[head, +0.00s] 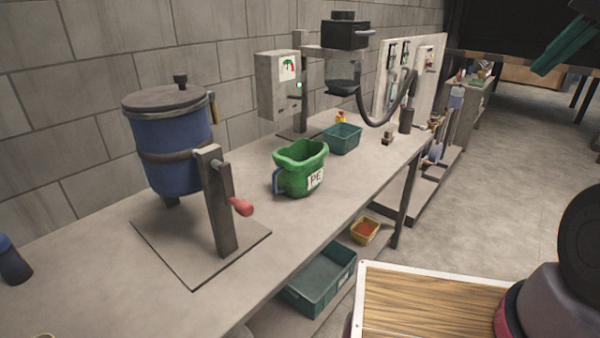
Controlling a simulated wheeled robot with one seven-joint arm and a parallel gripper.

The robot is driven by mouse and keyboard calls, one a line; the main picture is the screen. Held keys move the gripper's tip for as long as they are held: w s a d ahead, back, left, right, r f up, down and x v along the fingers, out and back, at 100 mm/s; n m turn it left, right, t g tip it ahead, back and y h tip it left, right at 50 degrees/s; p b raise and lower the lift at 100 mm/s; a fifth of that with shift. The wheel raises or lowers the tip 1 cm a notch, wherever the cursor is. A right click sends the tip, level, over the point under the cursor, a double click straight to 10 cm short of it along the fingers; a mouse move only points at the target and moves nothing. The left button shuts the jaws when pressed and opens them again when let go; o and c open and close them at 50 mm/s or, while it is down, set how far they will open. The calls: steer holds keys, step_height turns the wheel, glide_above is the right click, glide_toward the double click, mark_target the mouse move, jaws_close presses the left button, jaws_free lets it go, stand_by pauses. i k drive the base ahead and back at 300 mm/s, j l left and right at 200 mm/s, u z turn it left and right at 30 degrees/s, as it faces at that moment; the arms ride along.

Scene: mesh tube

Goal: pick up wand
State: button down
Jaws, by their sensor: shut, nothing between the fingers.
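I cannot pick out a wand with certainty. A dark curved hose (376,122) hangs below the black-topped device at the back of the bench and loops up in front of a pale panel; whether it ends in a wand is too small to tell. A short dark upright cylinder (406,120) stands on the bench beside the hose. My gripper (545,68) shows at the top right as two teal fingers, shut and empty. It is high over the floor, well apart from the bench, and its base is cut off by the picture's edge.
The long grey bench (100,240) holds a blue lidded drum (180,150) on a stand, a green pitcher (300,165) and a teal bin (342,138). A lower shelf holds another teal bin (318,280) and a yellow bin (365,230). Open floor (490,180) lies right.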

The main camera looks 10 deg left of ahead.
mark_target(411, 88)
steer(key=u, duration=0.3)
steer(key=i+l+u, duration=0.25)
steer(key=u, duration=0.15)
steer(key=i+l+u, duration=0.2)
steer(key=l+u, duration=0.15)
steer(key=i+l, duration=0.2)
steer(key=l, duration=0.2)
steer(key=i+l+u, duration=0.1)
steer(key=l, duration=0.25)
steer(key=i+l, duration=0.2)
steer(key=l, duration=0.2)
steer(key=i+l+u, duration=0.15)
steer(key=l, duration=0.25)
steer(key=i+l, duration=0.15)
steer(key=l, duration=0.3)
steer(key=i+l+u, duration=0.1)
steer(key=l, duration=0.3)
steer(key=i+l, duration=0.2)
steer(key=l, duration=0.2)
steer(key=u, duration=0.05)
